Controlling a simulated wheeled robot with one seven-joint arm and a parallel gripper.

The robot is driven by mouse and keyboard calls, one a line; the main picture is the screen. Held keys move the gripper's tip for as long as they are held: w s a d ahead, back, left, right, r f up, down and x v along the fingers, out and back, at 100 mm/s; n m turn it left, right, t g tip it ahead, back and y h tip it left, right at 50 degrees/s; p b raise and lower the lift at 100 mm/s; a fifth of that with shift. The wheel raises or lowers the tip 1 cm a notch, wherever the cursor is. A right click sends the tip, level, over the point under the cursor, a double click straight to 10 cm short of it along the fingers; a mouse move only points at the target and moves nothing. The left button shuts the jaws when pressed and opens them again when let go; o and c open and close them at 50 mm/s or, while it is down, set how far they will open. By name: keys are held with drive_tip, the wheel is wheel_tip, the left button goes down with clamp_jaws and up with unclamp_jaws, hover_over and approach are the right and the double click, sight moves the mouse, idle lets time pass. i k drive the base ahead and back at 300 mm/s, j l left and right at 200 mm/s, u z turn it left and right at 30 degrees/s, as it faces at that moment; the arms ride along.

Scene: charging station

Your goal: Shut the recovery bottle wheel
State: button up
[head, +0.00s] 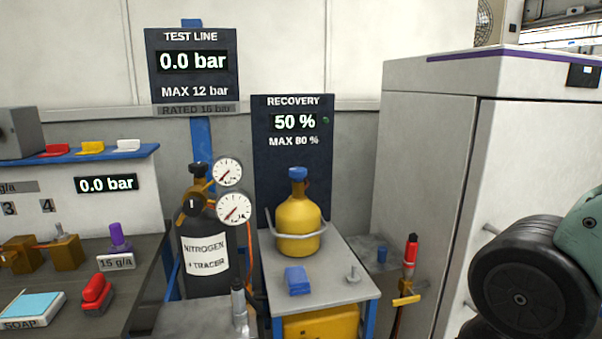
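The yellow recovery bottle (298,222) stands upright on a small grey table in the middle of the head view. Its blue wheel (298,173) sits on top of the bottle's neck. I cannot tell from this view whether the wheel is open or shut. A grey bracket curves around the bottle's lower part. The recovery display (293,122) behind it reads 50 %, MAX 80 %, with a small green light at its right. My gripper is not in view.
A dark nitrogen cylinder (203,240) with two gauges (234,209) stands left of the bottle. A blue block (298,281) lies on the table (335,287) in front. A tall grey cabinet (420,190) stands at right. A black round part with teal blocks the lower right.

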sight(298, 173)
drive_tip(key=i+u, duration=0.25)
drive_tip(key=i, duration=0.25)
drive_tip(key=i+u, duration=0.3)
drive_tip(key=i, duration=0.15)
